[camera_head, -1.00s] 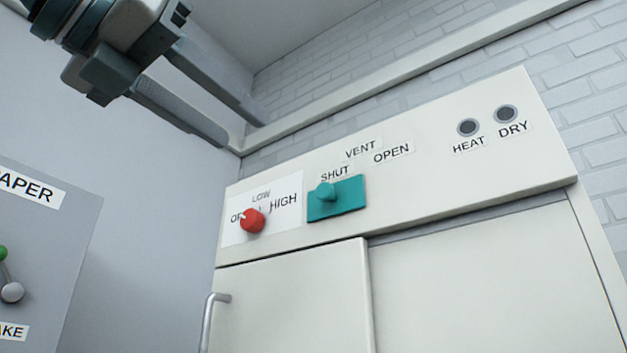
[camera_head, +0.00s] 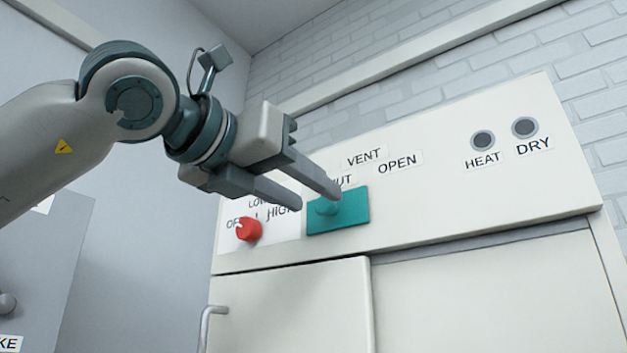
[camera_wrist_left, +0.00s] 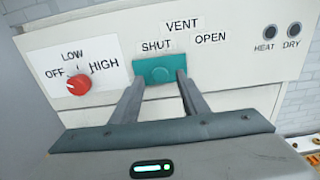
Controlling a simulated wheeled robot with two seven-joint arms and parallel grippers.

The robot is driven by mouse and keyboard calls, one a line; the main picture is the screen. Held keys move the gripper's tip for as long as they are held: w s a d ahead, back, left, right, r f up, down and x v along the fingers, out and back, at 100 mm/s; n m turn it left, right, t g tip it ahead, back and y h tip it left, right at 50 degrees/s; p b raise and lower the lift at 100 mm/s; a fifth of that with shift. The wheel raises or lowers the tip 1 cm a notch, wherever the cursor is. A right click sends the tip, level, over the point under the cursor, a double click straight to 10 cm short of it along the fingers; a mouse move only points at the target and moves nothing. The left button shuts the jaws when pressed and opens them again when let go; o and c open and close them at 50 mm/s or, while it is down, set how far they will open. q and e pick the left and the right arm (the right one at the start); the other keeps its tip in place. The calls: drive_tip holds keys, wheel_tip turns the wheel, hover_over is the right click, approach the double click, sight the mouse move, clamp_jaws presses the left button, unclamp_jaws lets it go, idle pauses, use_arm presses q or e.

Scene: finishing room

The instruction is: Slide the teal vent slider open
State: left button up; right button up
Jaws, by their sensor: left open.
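The teal vent slider (camera_head: 349,212) is a flat plate with a round knob (camera_head: 326,206) on the cabinet's front panel. It sits at the left, under the SHUT label, with the OPEN label (camera_head: 397,163) to its right. My left gripper (camera_head: 320,202) is open, its two fingers pointing at the slider and partly covering SHUT. In the left wrist view the slider (camera_wrist_left: 165,69) lies ahead between the two fingertips. I cannot tell whether the fingers reach around the knob. My right gripper is not in view.
A red knob (camera_head: 249,229) with OFF, LOW and HIGH labels is just left of the slider. HEAT (camera_head: 483,140) and DRY (camera_head: 525,128) buttons are at the panel's right. A cabinet door with a handle (camera_head: 208,325) is below. A grey box (camera_head: 45,265) stands at left.

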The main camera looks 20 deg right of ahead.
use_arm(q)
drive_tip(key=shift+p+x, duration=0.35)
drive_tip(key=shift+x, duration=0.7)
clamp_jaws()
drive_tip(key=shift+s+d+f+b, duration=0.1)
drive_tip(key=shift+s+d+b, duration=0.15)
drive_tip(key=shift+b, duration=0.35)
drive_tip(key=s+d+b, duration=0.3)
drive_tip(key=s+b, duration=0.1)
drive_tip(key=s, duration=0.1)
drive_tip(key=s+d+b, duration=0.1)
drive_tip(key=s+d, duration=0.1)
drive_tip(key=shift+s+d+b, duration=0.25)
drive_tip(key=shift+d+b, duration=0.1)
drive_tip(key=shift+b, duration=0.05)
drive_tip(key=shift+c, duration=0.5)
unclamp_jaws()
drive_tip(key=shift+s, duration=0.1)
drive_tip(key=shift+o, duration=0.5)
drive_tip(key=shift+s+d, duration=0.15)
